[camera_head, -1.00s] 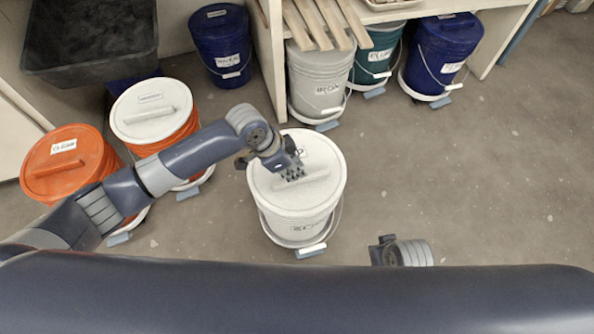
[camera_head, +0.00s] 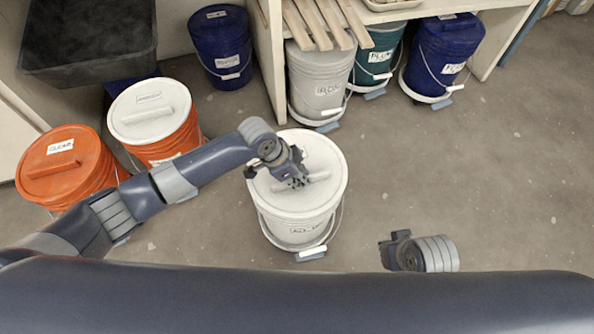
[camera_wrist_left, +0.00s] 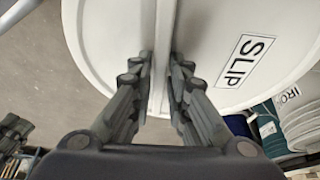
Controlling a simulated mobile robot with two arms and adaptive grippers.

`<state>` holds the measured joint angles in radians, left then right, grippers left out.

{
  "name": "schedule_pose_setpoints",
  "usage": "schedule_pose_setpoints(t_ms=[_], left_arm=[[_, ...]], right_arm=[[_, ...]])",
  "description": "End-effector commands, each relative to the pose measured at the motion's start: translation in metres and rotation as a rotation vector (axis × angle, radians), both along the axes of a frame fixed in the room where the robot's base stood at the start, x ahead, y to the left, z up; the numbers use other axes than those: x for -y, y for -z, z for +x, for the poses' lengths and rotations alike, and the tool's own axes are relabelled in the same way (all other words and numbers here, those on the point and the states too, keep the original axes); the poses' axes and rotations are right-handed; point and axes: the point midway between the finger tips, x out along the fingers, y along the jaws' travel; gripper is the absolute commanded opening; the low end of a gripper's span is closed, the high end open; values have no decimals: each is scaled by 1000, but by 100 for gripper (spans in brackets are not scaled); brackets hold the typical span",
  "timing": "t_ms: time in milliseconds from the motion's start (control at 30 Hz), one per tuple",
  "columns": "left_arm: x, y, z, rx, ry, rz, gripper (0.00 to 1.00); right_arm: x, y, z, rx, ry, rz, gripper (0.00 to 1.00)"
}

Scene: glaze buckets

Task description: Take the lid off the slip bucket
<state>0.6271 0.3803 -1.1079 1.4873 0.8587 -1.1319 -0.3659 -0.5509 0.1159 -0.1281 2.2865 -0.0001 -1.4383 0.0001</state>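The slip bucket (camera_head: 293,236) is white and stands upright on the floor in the middle of the head view. Its white lid (camera_head: 325,158) sits on top and looks level; the left wrist view shows its SLIP label (camera_wrist_left: 244,60). A raised bar handle (camera_head: 318,188) crosses the lid. My left gripper (camera_head: 297,182) is over the lid, pointing down. In the left wrist view its fingers (camera_wrist_left: 160,62) lie on both sides of the bar handle (camera_wrist_left: 160,90), close against it. My right gripper (camera_head: 391,251) is right of the bucket, apart from it; its fingers are not clear.
A white-lidded orange bucket (camera_head: 170,149) and an orange-lidded one (camera_head: 85,180) stand at left. Grey (camera_head: 318,84), teal (camera_head: 377,60) and blue (camera_head: 440,50) buckets stand under the shelf, another blue one (camera_head: 222,45) left of them. Floor at right (camera_head: 500,180) is clear.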

Motion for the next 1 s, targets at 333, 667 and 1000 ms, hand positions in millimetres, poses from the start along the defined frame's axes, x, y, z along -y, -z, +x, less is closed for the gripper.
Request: schedule_pose_setpoints(t_ms=[333, 667, 1000], left_arm=[[0, 1, 0, 0, 0, -1, 16], [0, 1, 0, 2, 1, -1, 0], [0, -3, 1, 2, 1, -1, 0]], right_arm=[[0, 1, 1, 2, 0, 0, 0], [0, 6, -2, -10, 0, -2, 0], [0, 1, -1, -3, 0, -1, 0]])
